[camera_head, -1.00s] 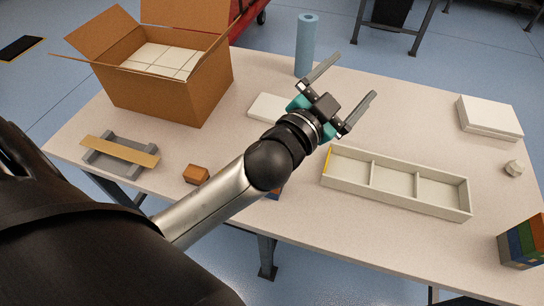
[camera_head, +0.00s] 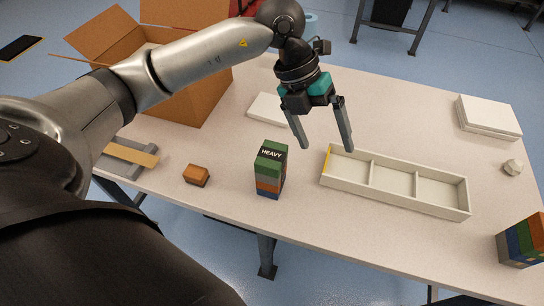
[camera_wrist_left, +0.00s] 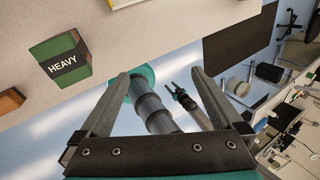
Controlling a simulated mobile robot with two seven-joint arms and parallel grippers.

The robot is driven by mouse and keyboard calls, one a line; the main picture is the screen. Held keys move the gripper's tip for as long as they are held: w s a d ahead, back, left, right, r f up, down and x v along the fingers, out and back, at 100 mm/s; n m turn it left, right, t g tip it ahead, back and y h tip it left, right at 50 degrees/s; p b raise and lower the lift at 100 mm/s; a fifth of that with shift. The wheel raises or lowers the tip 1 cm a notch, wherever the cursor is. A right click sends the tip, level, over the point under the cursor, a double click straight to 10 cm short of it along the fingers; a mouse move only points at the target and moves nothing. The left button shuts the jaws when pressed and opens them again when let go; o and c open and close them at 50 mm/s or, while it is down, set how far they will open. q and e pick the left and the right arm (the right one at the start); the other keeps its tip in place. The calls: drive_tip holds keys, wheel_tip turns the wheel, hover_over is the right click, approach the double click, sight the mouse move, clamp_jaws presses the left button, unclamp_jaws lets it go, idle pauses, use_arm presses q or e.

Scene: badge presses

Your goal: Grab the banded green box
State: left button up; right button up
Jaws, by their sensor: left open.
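The banded green box (camera_head: 271,152) has a black band reading HEAVY. It shows as the top of a short upright stack, with grey, orange and blue layers below it, near the table's front edge. In the left wrist view the same green box (camera_wrist_left: 62,60) is at the upper left, outside the jaws. My left gripper (camera_head: 327,148) is open and empty, with its fingers pointing down, to the right of the box and apart from it. Its fingers also show in the left wrist view (camera_wrist_left: 160,73) with nothing between them.
A white divided tray (camera_head: 395,206) lies to the right. A small orange block (camera_head: 196,175) is left of the stack. An open carton (camera_head: 195,100), a flat white piece (camera_head: 267,109), white slabs (camera_head: 488,117) and another coloured stack (camera_head: 524,240) are also on the table.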

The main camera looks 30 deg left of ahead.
use_arm(q)
drive_tip(key=a+n+y, duration=0.2)
drive_tip(key=a+y, duration=0.3)
drive_tip(key=a, duration=0.6)
hover_over(272, 154)
drive_tip(key=f, duration=0.8)
drive_tip(key=shift+a, duration=0.25)
drive_tip(key=shift+d+f, duration=0.2)
drive_tip(key=shift+f, duration=2.9)
clamp_jaws()
